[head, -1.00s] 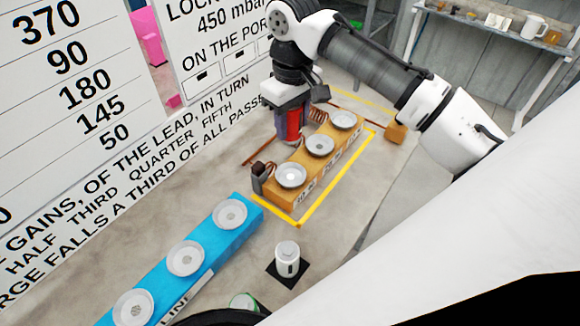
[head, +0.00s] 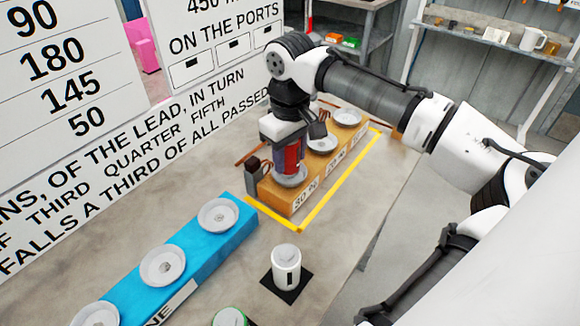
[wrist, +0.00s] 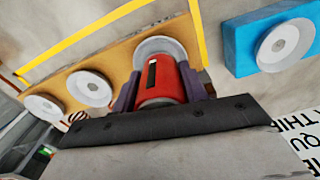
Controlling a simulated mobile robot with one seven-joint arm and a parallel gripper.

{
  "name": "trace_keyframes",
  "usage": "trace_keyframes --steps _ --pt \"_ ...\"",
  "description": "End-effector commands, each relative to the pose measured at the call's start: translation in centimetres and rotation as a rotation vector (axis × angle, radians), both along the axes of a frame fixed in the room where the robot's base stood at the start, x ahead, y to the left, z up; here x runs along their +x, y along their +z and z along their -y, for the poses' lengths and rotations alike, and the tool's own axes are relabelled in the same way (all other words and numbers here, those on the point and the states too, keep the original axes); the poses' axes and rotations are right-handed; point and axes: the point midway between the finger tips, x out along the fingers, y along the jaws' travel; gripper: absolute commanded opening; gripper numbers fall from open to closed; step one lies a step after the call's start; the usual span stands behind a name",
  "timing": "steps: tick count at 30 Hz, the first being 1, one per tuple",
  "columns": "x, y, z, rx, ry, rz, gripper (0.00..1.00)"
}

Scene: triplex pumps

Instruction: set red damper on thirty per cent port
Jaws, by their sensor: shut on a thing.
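The red damper (head: 293,158) is upright in my gripper (head: 288,150), which points down. It is over the near-end dish (head: 291,182) of the orange block (head: 315,183); the label below that dish appears to read 30 %. In the head view the damper's lower end meets the dish; I cannot tell whether it rests on it. In the wrist view the red damper (wrist: 166,78) sits between the dark purple fingers of my gripper (wrist: 160,88), with the port dish (wrist: 153,45) just beyond it.
The orange block's other dishes (head: 322,144) (head: 347,118) are empty. A blue block (head: 206,254) with empty dishes lies nearer. A white canister (head: 286,268) stands on a black pad at the front. Yellow tape (head: 339,184) borders the block.

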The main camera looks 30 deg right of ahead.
Motion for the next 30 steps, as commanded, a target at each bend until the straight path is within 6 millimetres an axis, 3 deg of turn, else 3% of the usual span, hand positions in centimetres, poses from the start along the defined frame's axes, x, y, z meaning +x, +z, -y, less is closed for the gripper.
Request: trace_keyframes --steps 2,9,10,15,24,30 --pt "0.0 -1.3 0.0 -0.002 0.000 0.000 0.12" --pt "0.0 -1.1 0.0 0.000 0.000 0.000 0.12" --pt "0.0 -1.1 0.0 0.000 0.000 0.000 0.44" --pt "0.0 -1.1 0.0 0.000 0.000 0.000 0.65" --pt "0.0 -0.9 0.0 0.000 0.000 0.000 0.65" --pt "0.1 1.5 0.0 -0.001 -0.001 0.002 0.65"
